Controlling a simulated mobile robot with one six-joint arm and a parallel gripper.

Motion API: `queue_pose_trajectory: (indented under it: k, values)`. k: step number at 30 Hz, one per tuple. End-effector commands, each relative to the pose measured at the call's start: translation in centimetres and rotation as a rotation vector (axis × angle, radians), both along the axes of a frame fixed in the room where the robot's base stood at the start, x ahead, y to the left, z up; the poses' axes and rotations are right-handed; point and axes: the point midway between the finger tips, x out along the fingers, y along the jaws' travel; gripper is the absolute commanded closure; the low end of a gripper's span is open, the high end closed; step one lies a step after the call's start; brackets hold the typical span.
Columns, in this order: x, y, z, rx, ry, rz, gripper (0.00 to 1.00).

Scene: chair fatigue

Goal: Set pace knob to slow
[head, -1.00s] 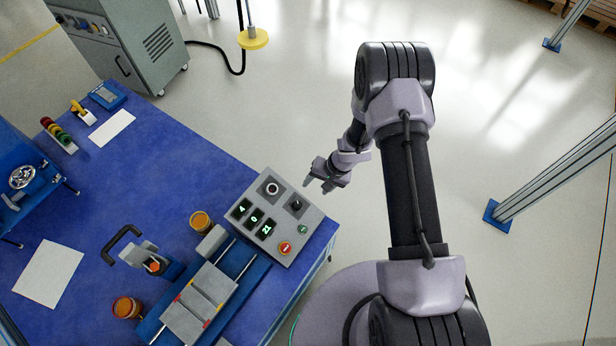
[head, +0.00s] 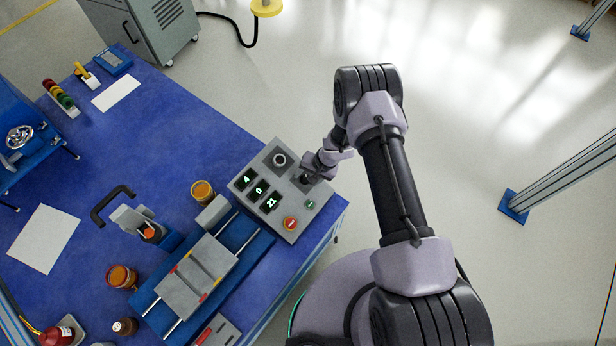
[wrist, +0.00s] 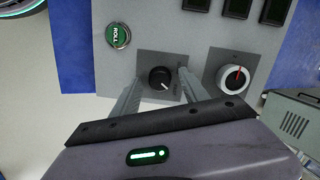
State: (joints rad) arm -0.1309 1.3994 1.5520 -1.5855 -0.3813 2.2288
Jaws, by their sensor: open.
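A grey control panel (head: 262,222) stands at the near right corner of the blue table. It carries a small black knob (wrist: 160,77) with a white pointer line, which points toward the lower right in the wrist view. Beside it is a larger black dial with a pale ring (wrist: 232,78) and a red mark; it also shows in the head view (head: 279,160). The knob labels are too small to read. My gripper (head: 304,180) is over the panel. In the wrist view its open fingers (wrist: 159,80) lie on either side of the small black knob; contact cannot be told.
The panel also has green-lit displays (head: 259,190) reading 4, 0 and 21, a red button (head: 291,223) and a green ROLL button (wrist: 118,35). A sliding fixture (head: 205,265) and an amber jar (head: 202,191) stand left of it.

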Motion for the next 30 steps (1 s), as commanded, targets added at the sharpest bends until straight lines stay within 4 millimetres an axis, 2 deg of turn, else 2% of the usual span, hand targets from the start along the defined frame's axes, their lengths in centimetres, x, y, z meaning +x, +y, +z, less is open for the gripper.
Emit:
queue_pose_trajectory:
  k: [2, 10, 20, 30]
  values:
    - [0.00, -0.01, 0.03, 0.000, 0.000, 0.000, 0.48]
    - [-0.01, -0.03, 0.03, 0.000, 0.000, 0.000, 1.00]
    - [-0.01, -0.02, 0.08, -0.010, -0.011, 0.036, 1.00]
    - [-0.04, 0.04, 0.14, -0.065, -0.080, 0.256, 1.00]
